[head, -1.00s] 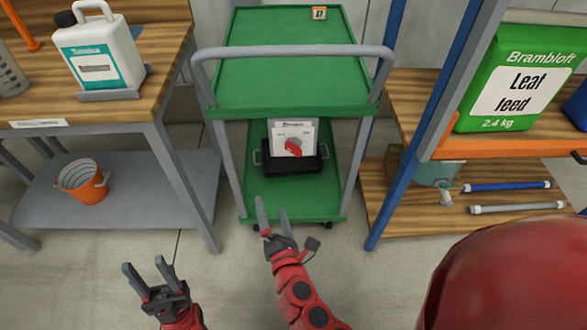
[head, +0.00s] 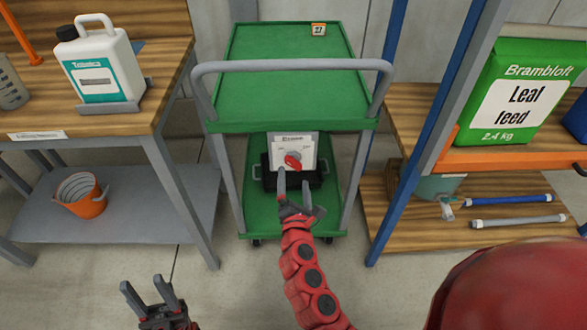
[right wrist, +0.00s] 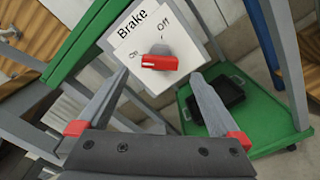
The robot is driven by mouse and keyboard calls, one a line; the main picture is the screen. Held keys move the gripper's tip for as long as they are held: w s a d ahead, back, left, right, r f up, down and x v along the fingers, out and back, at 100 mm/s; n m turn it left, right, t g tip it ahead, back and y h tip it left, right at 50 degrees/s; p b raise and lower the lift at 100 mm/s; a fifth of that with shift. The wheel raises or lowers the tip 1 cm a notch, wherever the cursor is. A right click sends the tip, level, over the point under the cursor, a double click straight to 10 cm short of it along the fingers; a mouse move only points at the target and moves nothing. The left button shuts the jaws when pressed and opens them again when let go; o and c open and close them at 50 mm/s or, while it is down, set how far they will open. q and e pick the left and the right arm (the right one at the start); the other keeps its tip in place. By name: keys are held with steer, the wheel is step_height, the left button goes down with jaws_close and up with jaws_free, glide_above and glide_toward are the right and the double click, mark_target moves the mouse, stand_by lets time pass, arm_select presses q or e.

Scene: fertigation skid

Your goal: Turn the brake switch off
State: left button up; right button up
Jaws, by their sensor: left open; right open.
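My left gripper (head: 144,285) is open and empty at the lower left, away from the cart.
The green cart's upper shelf (head: 285,95) and grey handle bar (head: 290,66) stand above the switch. A workbench (head: 150,90) is at left, and a rack with a blue post (head: 385,150) at right.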

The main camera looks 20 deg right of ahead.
mark_target(293, 167)
steer(key=shift+x, duration=2.3)
steer(key=shift+c, duration=0.3)
steer(key=c, duration=1.3)
